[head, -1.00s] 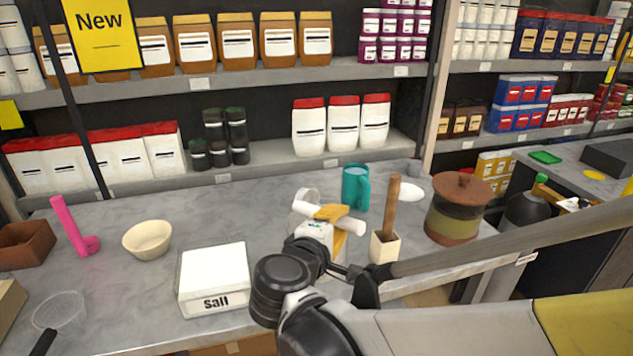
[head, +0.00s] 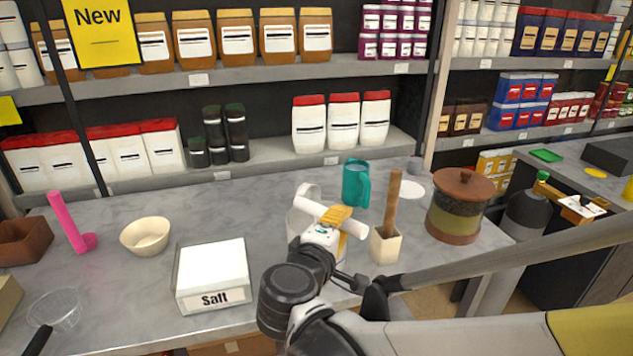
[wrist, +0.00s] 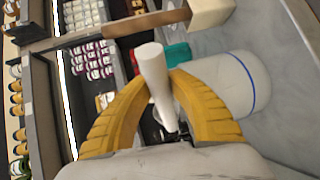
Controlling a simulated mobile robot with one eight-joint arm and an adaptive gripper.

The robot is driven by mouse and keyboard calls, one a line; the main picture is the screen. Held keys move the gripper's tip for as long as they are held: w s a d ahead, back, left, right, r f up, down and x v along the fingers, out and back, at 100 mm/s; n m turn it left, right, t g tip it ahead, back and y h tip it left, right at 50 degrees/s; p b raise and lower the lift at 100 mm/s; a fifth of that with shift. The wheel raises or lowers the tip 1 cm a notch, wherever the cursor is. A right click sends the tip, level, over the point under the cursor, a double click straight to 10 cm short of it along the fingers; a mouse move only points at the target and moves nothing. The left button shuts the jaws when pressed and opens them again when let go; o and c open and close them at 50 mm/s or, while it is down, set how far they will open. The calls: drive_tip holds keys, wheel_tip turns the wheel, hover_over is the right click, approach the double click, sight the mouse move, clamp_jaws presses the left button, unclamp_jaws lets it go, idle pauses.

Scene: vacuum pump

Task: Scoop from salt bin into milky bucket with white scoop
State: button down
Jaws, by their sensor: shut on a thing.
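The salt bin (head: 211,268), a white box labelled "Salt", stands on the counter left of my gripper. My gripper (head: 338,216) is shut on a white rod-like part of the white scoop (head: 309,207). In the wrist view the scoop (wrist: 153,66) lies between the yellow fingers of my gripper (wrist: 161,82); its bowl cannot be made out. The milky bucket (wrist: 235,82), whitish with a blue line, is beside the right finger in the wrist view. In the head view the bucket (head: 297,222) is mostly hidden behind my gripper and scoop.
A teal mug (head: 353,184) stands behind my gripper. A cream bowl (head: 146,236) and pink scoop (head: 72,225) stand left. Shelves line the back.

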drive_tip(key=shift+s+d+f+m+t+b, duration=0.15)
drive_tip(key=shift+f+m+t+b, duration=0.15)
drive_tip(key=shift+f+m+b, duration=0.4)
drive_tip(key=shift+s+d+f+m+t+b, duration=0.1)
drive_tip(key=shift+f+m+t+b, duration=0.15)
drive_tip(key=shift+f+b, duration=0.45)
idle(0.4)
drive_tip(key=shift+f+m+t, duration=0.45)
drive_tip(key=shift+f+m, duration=0.2)
idle(0.8)
drive_tip(key=shift+w+f+m+t, duration=0.15)
drive_tip(key=shift+m+t, duration=0.15)
drive_tip(key=shift+m, duration=0.4)
idle(0.5)
